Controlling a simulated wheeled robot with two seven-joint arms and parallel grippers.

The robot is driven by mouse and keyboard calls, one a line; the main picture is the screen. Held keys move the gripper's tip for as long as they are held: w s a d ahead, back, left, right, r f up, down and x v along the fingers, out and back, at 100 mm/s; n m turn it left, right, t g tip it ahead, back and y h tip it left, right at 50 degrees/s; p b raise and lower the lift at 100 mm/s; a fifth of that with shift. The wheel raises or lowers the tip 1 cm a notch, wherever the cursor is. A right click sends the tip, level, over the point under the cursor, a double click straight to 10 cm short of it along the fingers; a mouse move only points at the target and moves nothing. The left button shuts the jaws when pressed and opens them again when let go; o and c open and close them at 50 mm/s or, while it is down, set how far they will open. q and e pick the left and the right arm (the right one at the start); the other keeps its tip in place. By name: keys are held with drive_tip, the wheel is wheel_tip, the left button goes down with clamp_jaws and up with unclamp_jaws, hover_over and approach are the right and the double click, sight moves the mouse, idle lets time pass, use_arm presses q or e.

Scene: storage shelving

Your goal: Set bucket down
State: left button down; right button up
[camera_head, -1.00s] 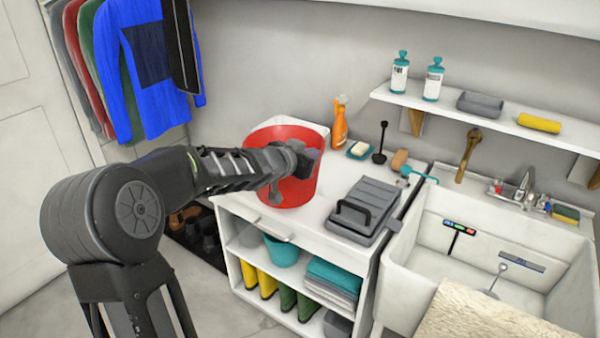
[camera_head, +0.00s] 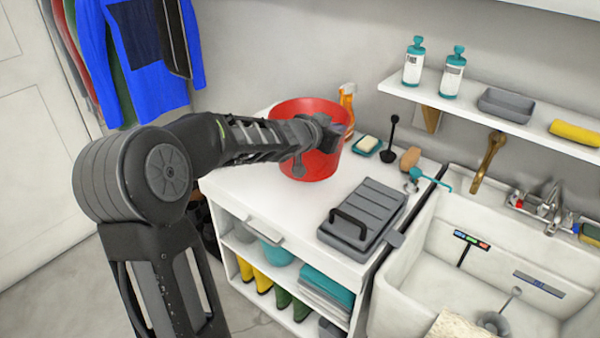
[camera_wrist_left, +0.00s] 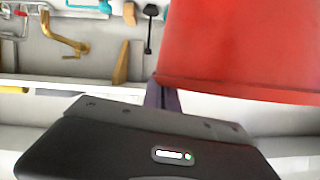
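The red bucket (camera_head: 312,165) is upright over the back left part of the white counter (camera_head: 262,195). I cannot tell whether its base touches the counter. My left gripper (camera_head: 325,133) is at the bucket's right side, and its arm crosses in front of the bucket. It appears shut on the bucket, but the fingertips are not clear. The bucket also fills the upper right of the left wrist view (camera_wrist_left: 245,45), beside a dark finger. My right gripper is not in view.
A grey case (camera_head: 362,215) lies on the counter right of the bucket. An orange spray bottle (camera_head: 347,97) is partly hidden behind the bucket. A soap dish (camera_head: 367,146) and a dark plunger-like tool (camera_head: 390,140) stand nearby. The sink (camera_head: 470,265) is at right.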

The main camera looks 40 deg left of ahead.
use_arm(q)
wheel_tip(320, 180, down, 6)
drive_tip(key=b, duration=0.3)
drive_tip(key=shift+r+b, duration=0.1)
drive_tip(key=shift+b, duration=0.2)
drive_tip(key=shift+f+b, duration=1.15)
drive_tip(key=shift+f, duration=0.8)
drive_tip(key=shift+f, duration=0.15)
drive_tip(key=c, duration=1.7)
unclamp_jaws()
